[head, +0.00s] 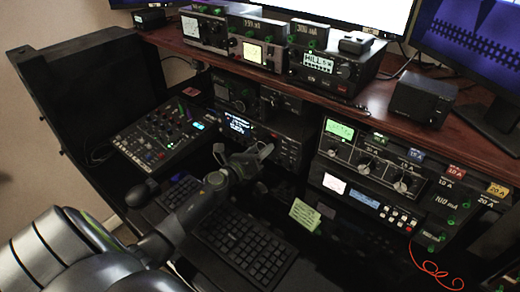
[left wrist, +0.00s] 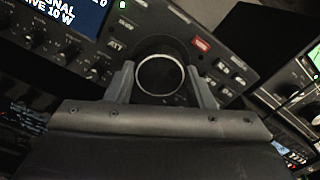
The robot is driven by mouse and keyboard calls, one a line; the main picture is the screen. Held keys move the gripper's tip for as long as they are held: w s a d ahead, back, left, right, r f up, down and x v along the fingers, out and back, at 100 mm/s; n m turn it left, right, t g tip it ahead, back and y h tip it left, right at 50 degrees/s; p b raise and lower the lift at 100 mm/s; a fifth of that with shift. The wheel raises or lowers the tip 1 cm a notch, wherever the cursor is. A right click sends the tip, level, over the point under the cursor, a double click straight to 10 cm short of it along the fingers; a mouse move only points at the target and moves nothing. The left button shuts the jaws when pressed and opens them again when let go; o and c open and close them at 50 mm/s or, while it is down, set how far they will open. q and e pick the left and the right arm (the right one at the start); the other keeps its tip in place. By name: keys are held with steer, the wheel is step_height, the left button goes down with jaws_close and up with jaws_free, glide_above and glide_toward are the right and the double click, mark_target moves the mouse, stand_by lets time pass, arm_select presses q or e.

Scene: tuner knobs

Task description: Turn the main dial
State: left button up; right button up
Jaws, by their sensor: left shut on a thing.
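The main dial (left wrist: 160,75) is a round black knob with a pale rim on the front of a dark radio (head: 240,125) with a lit display. My left gripper (head: 262,155) reaches up to this radio front, and its two fingers stand on either side of the dial in the left wrist view, shut on it. In the head view the gripper mostly hides the dial. The display (left wrist: 62,18) shows white text at the upper left of the wrist view. My right gripper is not in view.
A mixer panel (head: 165,137) stands left of the radio. A keyboard (head: 245,243) lies below my left arm, with a green note (head: 305,214) beside it. Another unit with several large knobs (head: 375,165) stands to the right. A wooden shelf (head: 305,85) with more equipment runs above.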

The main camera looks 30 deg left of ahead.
arm_select(q)
steer(key=n+p, duration=0.1)
steer(key=n, duration=0.5)
steer(key=shift+n, duration=0.3)
steer(key=n+p, duration=0.2)
steer(key=n, duration=0.4)
steer(key=n+p, duration=0.3)
steer(key=n, duration=0.3)
steer(key=shift+n, duration=0.3)
steer(key=shift+n+p, duration=0.85)
steer(key=shift+n, duration=0.75)
steer(key=shift+f+n, duration=0.1)
steer(key=shift+n, duration=0.2)
steer(key=o, duration=1)
steer(key=shift+c, duration=0.2)
